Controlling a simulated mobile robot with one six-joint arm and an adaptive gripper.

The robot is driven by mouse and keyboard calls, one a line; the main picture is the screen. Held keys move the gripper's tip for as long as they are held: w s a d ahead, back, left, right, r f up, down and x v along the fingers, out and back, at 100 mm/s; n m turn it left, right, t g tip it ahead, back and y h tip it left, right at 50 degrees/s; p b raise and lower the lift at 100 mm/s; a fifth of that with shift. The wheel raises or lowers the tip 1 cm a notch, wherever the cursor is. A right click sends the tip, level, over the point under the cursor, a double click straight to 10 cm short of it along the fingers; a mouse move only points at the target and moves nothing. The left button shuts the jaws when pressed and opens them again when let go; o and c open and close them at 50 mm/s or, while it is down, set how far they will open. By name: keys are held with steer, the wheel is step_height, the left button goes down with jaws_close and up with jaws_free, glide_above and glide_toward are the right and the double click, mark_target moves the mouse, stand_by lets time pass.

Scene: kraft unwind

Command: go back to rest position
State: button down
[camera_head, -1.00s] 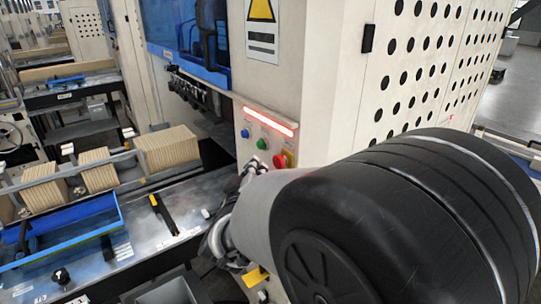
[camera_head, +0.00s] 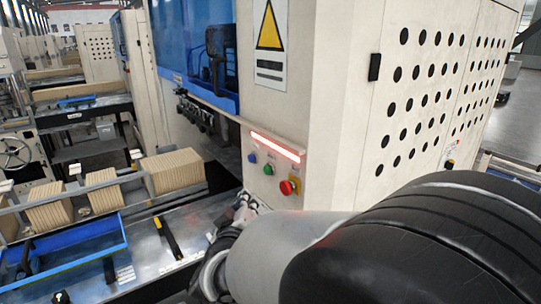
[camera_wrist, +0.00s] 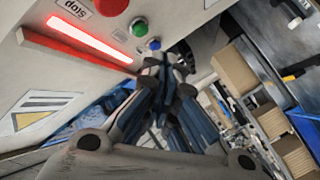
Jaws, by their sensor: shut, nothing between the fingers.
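My gripper (camera_wrist: 165,68) is shut and empty in the wrist view, its fingertips together in front of the machine's cream panel. In the head view the gripper is small and partly hidden behind my arm, just below the button panel. The panel carries a blue button (camera_head: 252,157), a green button (camera_head: 268,169) and a red stop button (camera_head: 288,187). In the wrist view the red button (camera_wrist: 110,6), green button (camera_wrist: 139,27) and blue button (camera_wrist: 154,44) lie above and left of the fingertips. Whether the fingertips touch the panel is unclear.
A red light bar (camera_head: 275,146) runs above the buttons. The cream machine cabinet (camera_head: 345,110) stands close by. At left are a metal worktable (camera_head: 150,250), a blue tray (camera_head: 75,262) and stacked brown blocks (camera_head: 172,172). Open floor (camera_head: 515,125) shows at far right.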

steer(key=s+d+f+m+g+b, duration=0.2)
steer(key=s+d+f+g+b, duration=0.2)
steer(key=s, duration=0.7)
steer(key=s+d+f+m+g+y+b, duration=0.1)
steer(key=s+d+f+m+g+b, duration=0.2)
steer(key=s+d+f+b, duration=0.4)
steer(key=s+d+f+m+g+b, duration=0.2)
steer(key=s+d+f+g+b, duration=0.2)
steer(key=s+f, duration=0.9)
steer(key=s+d+b, duration=0.2)
steer(key=d, duration=0.1)
steer(key=shift+d+g+b, duration=0.3)
steer(key=shift+d+g, duration=0.05)
steer(key=shift+g, duration=0.05)
steer(key=c, duration=2.3)
jaws_free()
steer(key=shift+w, duration=0.1)
